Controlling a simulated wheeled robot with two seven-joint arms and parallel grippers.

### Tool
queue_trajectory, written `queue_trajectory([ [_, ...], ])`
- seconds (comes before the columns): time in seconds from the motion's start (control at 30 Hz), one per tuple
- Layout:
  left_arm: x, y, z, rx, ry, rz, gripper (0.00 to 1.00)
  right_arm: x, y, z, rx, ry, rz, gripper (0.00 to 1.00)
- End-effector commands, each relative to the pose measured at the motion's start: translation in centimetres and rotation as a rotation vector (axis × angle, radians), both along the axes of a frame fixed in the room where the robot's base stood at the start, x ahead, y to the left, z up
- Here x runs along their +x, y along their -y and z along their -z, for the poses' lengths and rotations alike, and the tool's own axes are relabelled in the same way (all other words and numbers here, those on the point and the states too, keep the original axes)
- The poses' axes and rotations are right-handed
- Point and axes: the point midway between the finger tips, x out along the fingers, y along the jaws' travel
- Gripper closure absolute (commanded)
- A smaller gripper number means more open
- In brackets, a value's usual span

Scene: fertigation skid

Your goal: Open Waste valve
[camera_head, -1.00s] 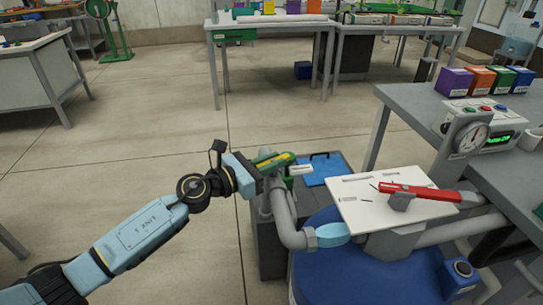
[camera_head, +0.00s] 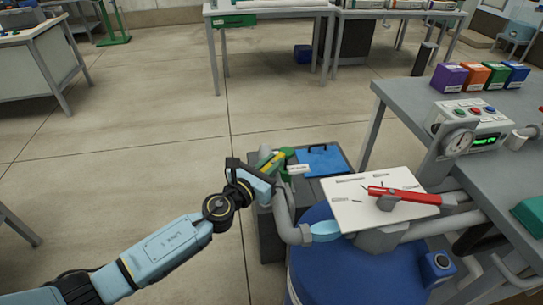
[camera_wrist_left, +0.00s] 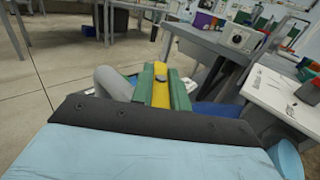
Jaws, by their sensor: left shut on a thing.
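A yellow lever (camera_head: 271,162) sits atop the grey pipe left of the blue drum, with a small white tag (camera_head: 299,169) whose writing I cannot read. In the left wrist view the yellow lever (camera_wrist_left: 160,88) lies between two green gripper fingers, with a grey bolt on it. My left gripper (camera_head: 268,170) is shut on this lever, coming from the lower left. The lever's base is partly hidden by the gripper. A red lever (camera_head: 405,195) lies over a white panel (camera_head: 350,213) to the right. My right gripper is not in view.
The grey pipe (camera_head: 284,218) bends beside the blue drum (camera_head: 330,265). A blue clipboard (camera_head: 322,160) lies on a dark box behind. A grey bench (camera_head: 430,112) with a gauge (camera_head: 458,142) and control box stands at the right.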

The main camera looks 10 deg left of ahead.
Motion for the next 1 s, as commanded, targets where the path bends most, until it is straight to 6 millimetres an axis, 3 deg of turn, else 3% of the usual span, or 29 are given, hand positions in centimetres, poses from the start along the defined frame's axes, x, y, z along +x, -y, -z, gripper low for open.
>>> queue_trajectory([
  [0.3, -0.1, 0.2, -0.1, -0.002, -0.004, -0.142, 1.00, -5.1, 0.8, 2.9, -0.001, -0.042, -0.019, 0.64],
  [0.63, -0.1, 0.4, 0.0, -0.002, -0.004, -0.338, 1.00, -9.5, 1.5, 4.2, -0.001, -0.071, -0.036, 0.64],
  [0.8, -0.1, 0.5, 0.1, -0.002, -0.004, -0.490, 1.00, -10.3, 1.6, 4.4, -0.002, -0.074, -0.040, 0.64],
  [1.0, -0.1, 0.5, 0.3, -0.001, -0.004, -0.648, 1.00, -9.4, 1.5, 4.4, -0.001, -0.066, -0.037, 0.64],
])
